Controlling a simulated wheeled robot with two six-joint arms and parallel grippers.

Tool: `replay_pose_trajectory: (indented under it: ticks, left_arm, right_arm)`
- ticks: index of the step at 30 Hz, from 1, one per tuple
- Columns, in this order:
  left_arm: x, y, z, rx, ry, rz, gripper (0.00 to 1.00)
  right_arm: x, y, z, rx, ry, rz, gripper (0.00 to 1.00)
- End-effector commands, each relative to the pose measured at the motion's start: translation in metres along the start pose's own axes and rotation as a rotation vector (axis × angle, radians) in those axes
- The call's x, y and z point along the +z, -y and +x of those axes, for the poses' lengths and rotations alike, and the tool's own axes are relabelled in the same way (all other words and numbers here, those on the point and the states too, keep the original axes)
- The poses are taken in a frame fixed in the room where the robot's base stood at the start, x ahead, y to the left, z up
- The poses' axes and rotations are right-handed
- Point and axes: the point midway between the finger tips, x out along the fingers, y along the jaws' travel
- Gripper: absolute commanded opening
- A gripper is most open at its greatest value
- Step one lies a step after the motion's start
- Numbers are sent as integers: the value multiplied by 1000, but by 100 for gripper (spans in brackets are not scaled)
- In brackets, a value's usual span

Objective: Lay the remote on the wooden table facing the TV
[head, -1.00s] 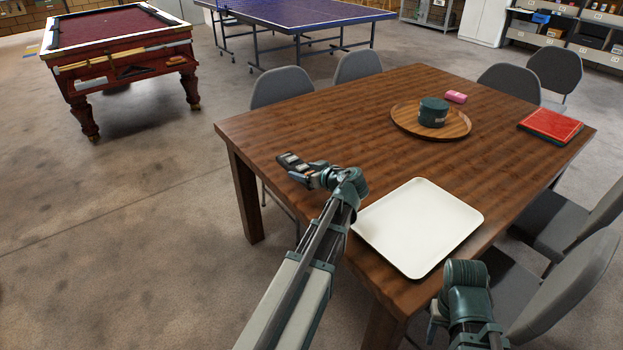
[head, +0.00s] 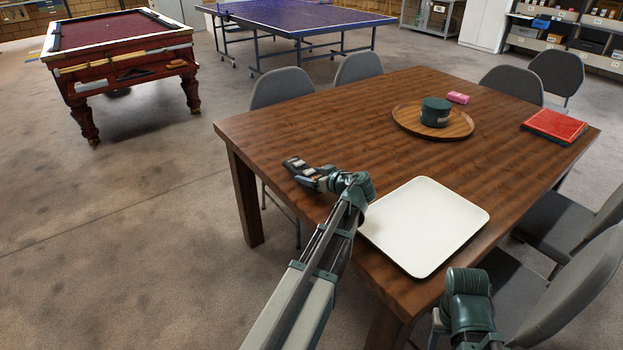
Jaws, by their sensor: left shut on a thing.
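The remote (head: 293,163) is a small dark bar with lighter marks on its top. My left gripper (head: 307,174) is shut on it, over the near left edge of the brown wooden table (head: 330,120). I cannot tell whether the remote touches the tabletop. The gripper hides part of it. My right arm comes in at the bottom right, near the table's front corner, and its gripper does not show. No TV is in view.
A white tray (head: 425,225) lies right of my left gripper. A round wooden tray (head: 408,125) holds a dark green tin (head: 435,111). A pink item (head: 457,98) and a red book (head: 553,125) lie further off. Grey chairs surround the table. Its left middle is clear.

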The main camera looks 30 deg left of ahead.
Motion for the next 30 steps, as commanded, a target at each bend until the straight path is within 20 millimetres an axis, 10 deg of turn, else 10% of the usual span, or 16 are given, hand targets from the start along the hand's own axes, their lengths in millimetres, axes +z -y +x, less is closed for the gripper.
replay_pose_trajectory:
  ticks: [17,18,21,30]
  left_arm:
    - [11,0,4,0,-1,0,7]
    - [11,0,4,0,0,0,81]
    - [11,0,4,0,0,0,99]
    - [8,0,3,0,0,0,100]
  right_arm:
    - [-1,1,12,0,0,0,50]
    - [-1,1,12,0,0,0,50]
    - [-1,1,12,0,0,0,50]
    - [0,1,8,0,0,0,50]
